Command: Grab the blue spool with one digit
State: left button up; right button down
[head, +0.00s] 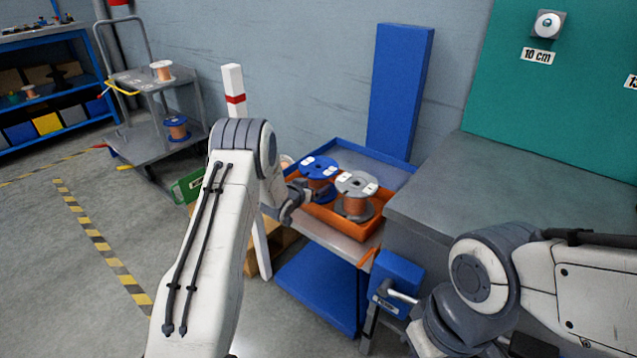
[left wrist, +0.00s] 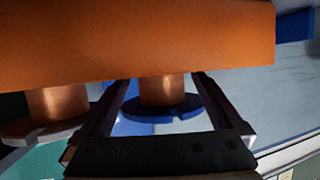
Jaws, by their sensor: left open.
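The blue spool (head: 319,166) has a blue flange with white labels and a copper winding. It stands upright in the orange tray (head: 334,220); its label marks are too small to read. The grey spool (head: 356,184), also copper-wound and labelled, stands to its right. My left gripper (head: 304,190) is open at the left side of the blue spool. In the left wrist view, the blue spool (left wrist: 162,92) shows between the two spread fingers, with the orange tray wall (left wrist: 140,40) across the top and the grey spool (left wrist: 58,104) at left. Contact cannot be told.
The tray rests on a cart with a blue rim (head: 345,147). A grey workbench (head: 520,185) stands to the right. A tall blue panel (head: 400,90) stands behind. A trolley (head: 150,110) with more spools stands at the back left. The floor at left is open.

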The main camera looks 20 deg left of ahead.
aim_at(315, 184)
pick_arm(q)
jog(key=x, duration=0.2)
jog(key=b+x, duration=0.1)
jog(key=x, duration=0.1)
jog(key=shift+w+f, duration=0.15)
jog(key=shift+f, duration=0.15)
jog(key=c, duration=1.5)
jog(key=shift+r, duration=0.2)
grip_shut()
